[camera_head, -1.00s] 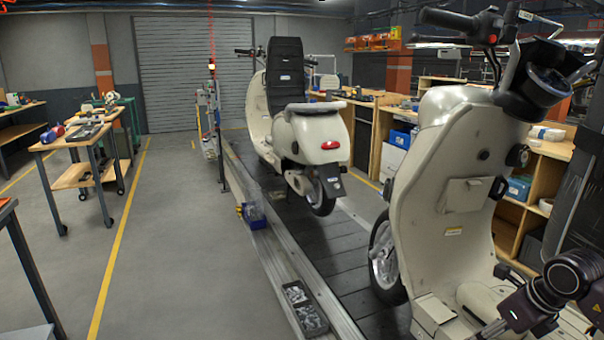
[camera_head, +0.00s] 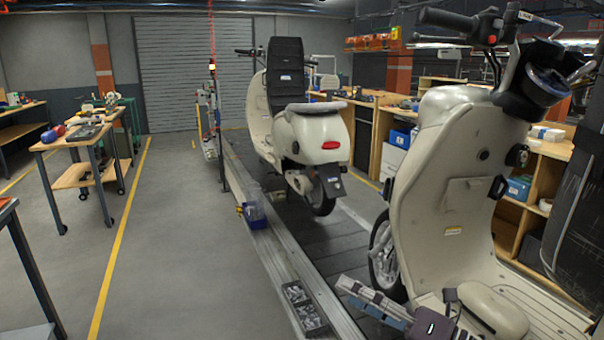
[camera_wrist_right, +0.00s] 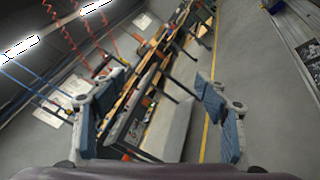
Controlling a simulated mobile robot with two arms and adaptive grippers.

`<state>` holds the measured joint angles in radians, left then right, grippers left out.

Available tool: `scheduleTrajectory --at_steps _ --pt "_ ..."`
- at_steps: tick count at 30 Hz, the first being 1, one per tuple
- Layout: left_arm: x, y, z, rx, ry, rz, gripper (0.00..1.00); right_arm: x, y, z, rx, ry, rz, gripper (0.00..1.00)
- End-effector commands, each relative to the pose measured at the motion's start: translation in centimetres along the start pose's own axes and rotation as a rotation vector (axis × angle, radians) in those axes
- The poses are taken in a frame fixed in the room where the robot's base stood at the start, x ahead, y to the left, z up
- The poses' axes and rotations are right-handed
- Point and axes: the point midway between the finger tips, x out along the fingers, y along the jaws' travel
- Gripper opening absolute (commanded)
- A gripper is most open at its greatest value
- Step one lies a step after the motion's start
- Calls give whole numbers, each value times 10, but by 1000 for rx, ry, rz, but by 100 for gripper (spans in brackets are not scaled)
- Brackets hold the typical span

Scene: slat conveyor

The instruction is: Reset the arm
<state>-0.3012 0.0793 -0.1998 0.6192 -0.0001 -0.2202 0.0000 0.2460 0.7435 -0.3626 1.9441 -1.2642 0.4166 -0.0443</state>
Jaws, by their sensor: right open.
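My right gripper (camera_head: 368,302) is low in the head view, in front of the near cream scooter (camera_head: 440,190). Its fingers point left, towards the conveyor's edge, and it holds nothing. In the right wrist view the two blue-padded fingers of this gripper (camera_wrist_right: 160,122) stand wide apart with nothing between them. Its wrist is partly cut off by the bottom of the head view. My left gripper is in neither view.
The near scooter stands on the slat conveyor (camera_head: 335,245), close by the right gripper. A second cream scooter (camera_head: 310,135) stands farther along. A parts tray (camera_head: 303,308) and blue bin (camera_head: 254,214) sit on the conveyor's left edge.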

Motion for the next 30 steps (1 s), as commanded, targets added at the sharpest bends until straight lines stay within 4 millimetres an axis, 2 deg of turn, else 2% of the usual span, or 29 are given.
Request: scheduleTrajectory --at_steps 2,5,8,9,11,13,14,17,18,20,21,25,30 --pt "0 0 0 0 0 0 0 -3 15 14 172 -162 65 67" --pt "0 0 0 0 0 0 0 -18 15 37 393 -371 105 67" --pt "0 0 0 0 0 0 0 -44 -6 52 625 -575 102 67" --pt "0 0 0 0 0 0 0 -57 -19 54 719 -657 88 67" --pt "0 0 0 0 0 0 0 -77 -41 51 862 -774 56 67" --pt "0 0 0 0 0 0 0 -103 -71 39 1027 -907 -1 67" --pt "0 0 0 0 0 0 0 -114 -84 31 1098 -961 -33 67" --pt "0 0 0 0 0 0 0 -152 -125 -12 1330 -1132 -163 67" --pt "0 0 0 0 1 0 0 -167 -139 -34 1422 -1193 -226 67" --pt "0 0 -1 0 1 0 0 -188 -155 -71 1548 -1275 -328 67" --pt "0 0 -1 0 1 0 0 -201 -163 -96 1625 -1321 -397 67" --pt "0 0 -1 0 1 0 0 -231 -170 -166 1815 -1420 -600 67" --pt "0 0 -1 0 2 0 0 -259 -158 -240 1985 -1485 -830 67"
